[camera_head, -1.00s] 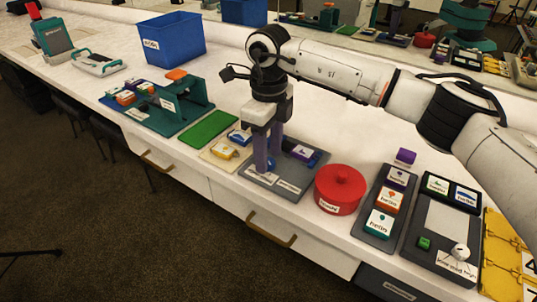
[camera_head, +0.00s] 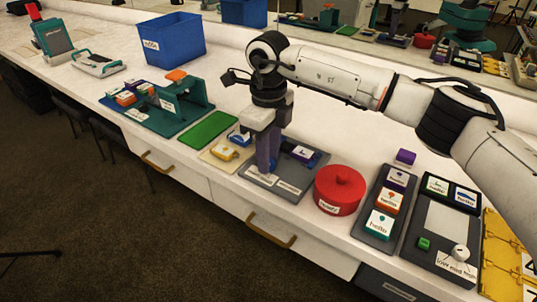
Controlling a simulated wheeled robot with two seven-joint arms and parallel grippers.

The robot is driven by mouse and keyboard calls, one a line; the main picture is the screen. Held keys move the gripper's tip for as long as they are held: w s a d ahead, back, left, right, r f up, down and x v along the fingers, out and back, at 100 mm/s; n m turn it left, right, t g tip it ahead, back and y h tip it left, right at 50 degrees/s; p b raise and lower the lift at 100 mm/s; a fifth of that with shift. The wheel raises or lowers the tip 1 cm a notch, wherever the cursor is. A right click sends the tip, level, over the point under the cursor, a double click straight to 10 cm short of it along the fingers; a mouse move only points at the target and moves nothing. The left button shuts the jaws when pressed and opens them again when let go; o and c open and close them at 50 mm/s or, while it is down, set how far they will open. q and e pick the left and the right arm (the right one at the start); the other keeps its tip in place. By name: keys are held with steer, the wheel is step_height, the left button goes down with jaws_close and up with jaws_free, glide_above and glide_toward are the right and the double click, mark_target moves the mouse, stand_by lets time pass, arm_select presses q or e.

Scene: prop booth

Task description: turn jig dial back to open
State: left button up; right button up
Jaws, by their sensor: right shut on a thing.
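The jig is a dark grey plate (camera_head: 302,174) with white labels along its front edge. My right gripper (camera_head: 266,169) points straight down over the left part of the plate. Its purple fingers are together, shut on the dial. The fingers hide the dial and its pointer, so I cannot tell which way it is set. My left gripper is not in view.
A cream tray (camera_head: 218,157) with blue and yellow pieces lies to the left, beside a green mat (camera_head: 206,130). A grey block rack (camera_head: 376,232) is farther right. The bench behind is clear.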

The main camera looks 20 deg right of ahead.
steer(key=m+p, duration=0.1)
steer(key=m, duration=0.4)
steer(key=shift+r+m, duration=0.1)
steer(key=shift+m, duration=0.2)
steer(key=m+p, duration=0.1)
steer(key=m, duration=0.2)
steer(key=shift+m, duration=0.3)
steer(key=m+p, duration=0.1)
steer(key=m, duration=0.1)
steer(key=shift+m, duration=0.3)
steer(key=m, duration=0.2)
steer(key=shift+m+p, duration=0.75)
steer(key=shift+m, duration=1.45)
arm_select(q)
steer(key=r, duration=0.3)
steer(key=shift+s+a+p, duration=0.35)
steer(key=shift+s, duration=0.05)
arm_select(e)
steer(key=shift+m, duration=0.5)
steer(key=shift+w, duration=0.1)
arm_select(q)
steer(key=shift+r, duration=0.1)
